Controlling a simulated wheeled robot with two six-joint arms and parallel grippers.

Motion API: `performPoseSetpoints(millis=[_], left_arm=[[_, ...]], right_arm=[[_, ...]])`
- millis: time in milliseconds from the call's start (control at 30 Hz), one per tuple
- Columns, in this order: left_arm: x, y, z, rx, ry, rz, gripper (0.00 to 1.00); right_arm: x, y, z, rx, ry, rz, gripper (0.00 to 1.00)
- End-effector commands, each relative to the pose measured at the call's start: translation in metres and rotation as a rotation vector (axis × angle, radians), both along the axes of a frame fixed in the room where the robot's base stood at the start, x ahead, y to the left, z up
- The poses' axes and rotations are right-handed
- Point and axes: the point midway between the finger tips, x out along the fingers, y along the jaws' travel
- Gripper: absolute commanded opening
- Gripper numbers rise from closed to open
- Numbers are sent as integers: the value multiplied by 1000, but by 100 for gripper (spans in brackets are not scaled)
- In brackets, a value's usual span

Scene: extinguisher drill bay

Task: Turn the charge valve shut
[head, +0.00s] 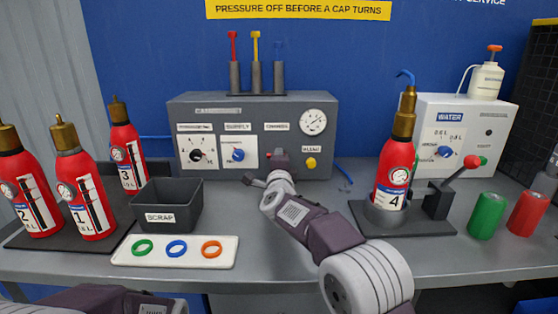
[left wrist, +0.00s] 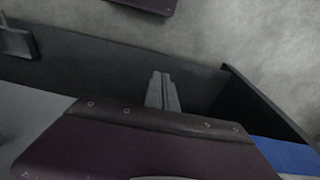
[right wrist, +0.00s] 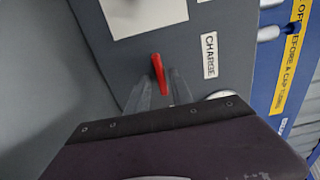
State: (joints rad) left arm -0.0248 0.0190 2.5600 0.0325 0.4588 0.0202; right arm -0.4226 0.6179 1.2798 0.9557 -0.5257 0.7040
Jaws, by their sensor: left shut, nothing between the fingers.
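The charge valve's red lever (right wrist: 159,74) shows in the right wrist view, below the CHARGE label (right wrist: 209,55) on the grey panel. My right gripper (right wrist: 160,86) is open, its fingers apart on either side of the lever. In the head view my right gripper (head: 266,178) is at the panel's front, below the CHARGE label, and hides part of the valve. My left gripper (left wrist: 162,76) is shut and empty in the left wrist view. In the head view only part of my left arm shows at the bottom left.
The panel (head: 330,160) also carries a gauge (head: 314,122), knobs and a yellow button (head: 311,163). Extinguisher 4 (head: 392,175) stands in a holder to the right. A scrap bin (head: 168,205) and a white ring tray (head: 174,262) lie left of my right arm.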

Motion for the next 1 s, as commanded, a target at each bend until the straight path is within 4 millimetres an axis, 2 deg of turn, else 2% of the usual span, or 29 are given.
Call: performPoseSetpoints(millis=[367, 467, 800, 1000], left_arm=[[0, 0, -1, 0, 0, 0, 0], [0, 0, -5, 0, 0, 0, 0], [0, 0, -7, 0, 0, 0, 0], [0, 0, -7, 0, 0, 0, 0]], right_arm=[[-4, 0, 2, -2, -4, 0, 33], [-16, 0, 1, -2, -3, 1, 33], [-80, 0, 2, -1, -2, 1, 33], [-91, 0, 1, -1, -2, 0, 33]])
